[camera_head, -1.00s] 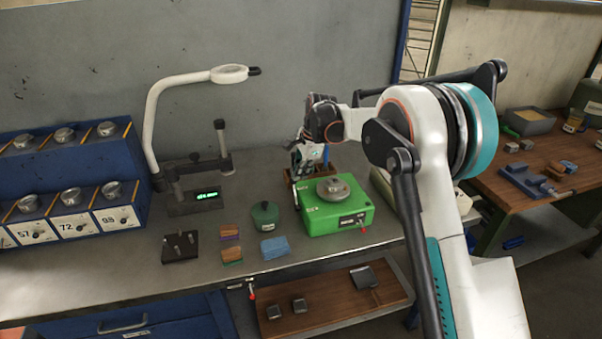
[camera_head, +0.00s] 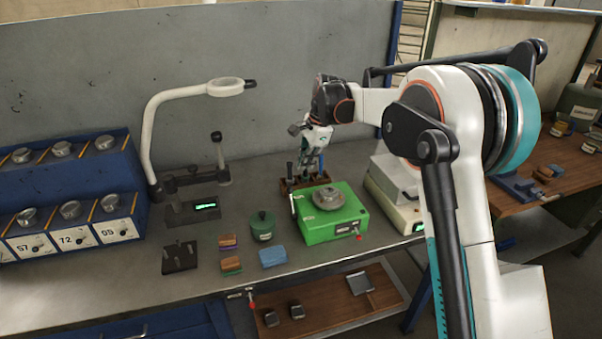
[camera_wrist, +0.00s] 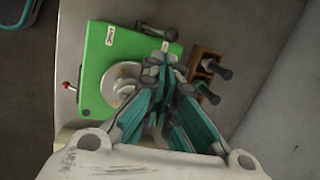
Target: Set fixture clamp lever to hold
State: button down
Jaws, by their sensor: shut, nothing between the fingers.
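A green box (camera_head: 335,222) with a round metal disc (camera_head: 323,205) on top stands on the grey bench. It also shows in the wrist view (camera_wrist: 110,62). Which one is the clamp lever I cannot tell. My gripper (camera_wrist: 168,72) is shut and empty, over the box's rear edge; it hangs behind the disc in the head view (camera_head: 312,165).
A brown rack (camera_wrist: 207,62) with black-handled tools stands right behind the box. A green lidded pot (camera_head: 262,226), a blue block (camera_head: 273,257) and a dark pegged block (camera_head: 180,256) lie left of it. A pale device (camera_head: 395,190) stands to its right.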

jog(key=v, duration=0.3)
jog(key=shift+a+r, duration=0.1)
jog(key=shift+r, duration=0.15)
jog(key=s+d+r+n+t+h+b, duration=0.15)
jog(key=s+d+r+n, duration=0.3)
jog(key=s, duration=0.65)
jog(key=s+d+r+n+t+b, duration=0.25)
jog(key=s+d, duration=0.35)
jog(key=s, duration=0.5)
jog(key=s+d+f+n+b, duration=0.1)
jog(key=s+d+f+n, duration=0.1)
jog(key=s, duration=0.5)
jog(key=s+d+f+n+t+b, duration=0.1)
jog(key=s+d+f+n, duration=0.1)
jog(key=s+f, duration=0.3)
jog(key=s+d+f+n+h+b, duration=0.1)
jog(key=s+d+f+n, duration=0.1)
jog(key=s, duration=0.6)
jog(key=shift+s+f+n+t, duration=0.35)
jog(key=shift+f+n+t, duration=0.05)
jog(key=shift+f, duration=0.5)
